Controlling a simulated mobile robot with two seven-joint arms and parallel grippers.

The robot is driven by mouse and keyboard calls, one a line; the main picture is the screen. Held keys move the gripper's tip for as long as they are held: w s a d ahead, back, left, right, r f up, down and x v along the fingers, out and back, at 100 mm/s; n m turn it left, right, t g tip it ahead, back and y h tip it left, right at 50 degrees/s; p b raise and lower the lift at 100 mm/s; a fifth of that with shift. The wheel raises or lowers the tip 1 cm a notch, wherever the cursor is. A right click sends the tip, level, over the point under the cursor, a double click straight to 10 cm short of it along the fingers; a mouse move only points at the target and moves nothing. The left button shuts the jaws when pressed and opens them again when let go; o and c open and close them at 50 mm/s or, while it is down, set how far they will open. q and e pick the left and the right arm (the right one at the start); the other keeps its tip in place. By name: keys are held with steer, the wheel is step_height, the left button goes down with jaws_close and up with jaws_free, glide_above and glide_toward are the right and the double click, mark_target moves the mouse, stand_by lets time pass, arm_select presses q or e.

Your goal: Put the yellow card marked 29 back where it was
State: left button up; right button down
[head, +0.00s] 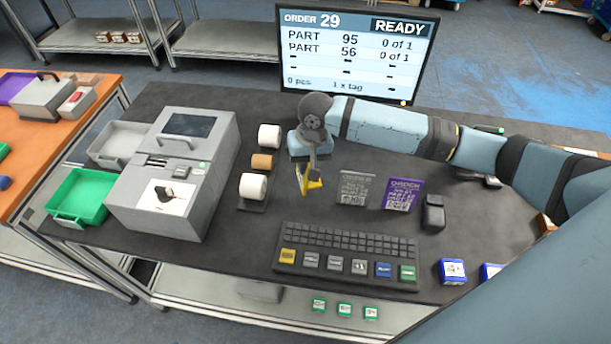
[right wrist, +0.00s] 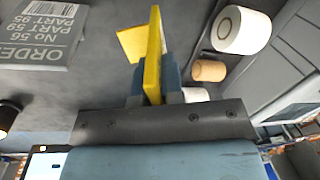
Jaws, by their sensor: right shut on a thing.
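My right gripper (head: 307,176) is shut on the yellow card (head: 313,184) and holds it over the dark table, to the left of the grey card and right of the paper rolls. In the right wrist view the yellow card (right wrist: 153,55) is seen nearly edge-on between the fingers (right wrist: 155,85), with a second yellow flap to its left. Its number cannot be read. Whether it touches the table is unclear. My left gripper is not in view.
A grey order card (head: 354,188) and a purple one (head: 403,194) stand to the right. A keyboard (head: 345,258) lies in front. Paper rolls (head: 269,136) and a grey printer (head: 175,170) are left. The monitor (head: 357,55) shows order 29, READY. Bare table lies around the held card.

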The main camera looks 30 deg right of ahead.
steer(key=shift+f, duration=2.55)
steer(key=shift+f+p, duration=0.15)
steer(key=shift+p, duration=0.15)
steer(key=c, duration=1.3)
jaws_free()
steer(key=shift+o, duration=0.2)
step_height(320, 180, up, 12)
steer(key=d+b, duration=0.1)
steer(key=shift+s+d, duration=0.2)
steer(key=shift+d, duration=0.1)
